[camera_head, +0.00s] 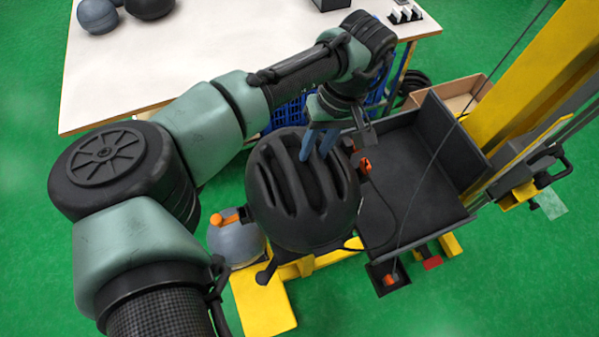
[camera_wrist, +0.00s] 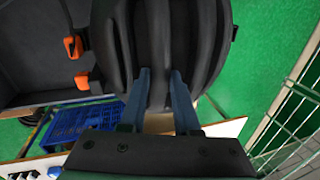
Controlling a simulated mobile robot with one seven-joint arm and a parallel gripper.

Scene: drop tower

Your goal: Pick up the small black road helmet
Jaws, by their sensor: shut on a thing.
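The black road helmet (camera_head: 300,215), rounded with long vent slots, is at the middle of the head view, and its ribbed shell (camera_wrist: 205,35) fills the middle of the wrist view. My gripper (camera_head: 318,148) reaches down onto the helmet's top from the far side. Its two blue fingers (camera_wrist: 162,82) are shut on a rib of the shell, one on each side. The helmet hides what is directly beneath it, so I cannot tell whether it touches anything below.
A grey ball-shaped headform (camera_head: 237,243) with an orange clamp is just left of the helmet. The drop tower's black bin (camera_head: 410,180) and yellow post (camera_head: 530,80) stand right. A white table (camera_head: 210,50), blue crate (camera_head: 284,116) and cardboard box (camera_head: 455,95) lie behind. Green floor is open at lower right.

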